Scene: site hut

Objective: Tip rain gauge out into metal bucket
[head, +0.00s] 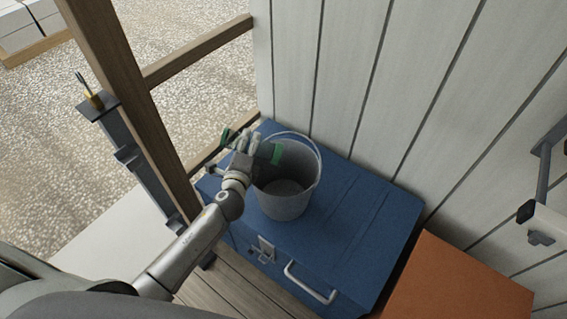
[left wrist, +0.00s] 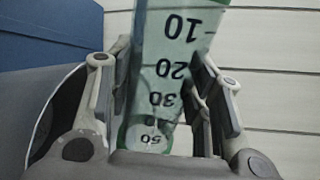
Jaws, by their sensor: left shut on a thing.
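The rain gauge (head: 276,153) is a tube with green ends. In the left wrist view the gauge (left wrist: 165,75) is a pale green, see-through tube with dark numbers that read upside down. My left gripper (head: 243,160) is shut around it, one finger on each side. The gauge lies tipped, nearly level in the head view, with one green end over the mouth of the bucket and the other out to the left. The grey metal bucket (head: 283,203) stands upright on a blue chest. I cannot tell whether water is in the gauge. My right gripper is not in view.
The blue chest (head: 345,235) has a latch and a pale handle at its front. Behind it is a white plank wall (head: 400,100). A wooden post (head: 130,95) stands left of my arm. An orange surface (head: 460,285) is at lower right. The chest top right of the bucket is clear.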

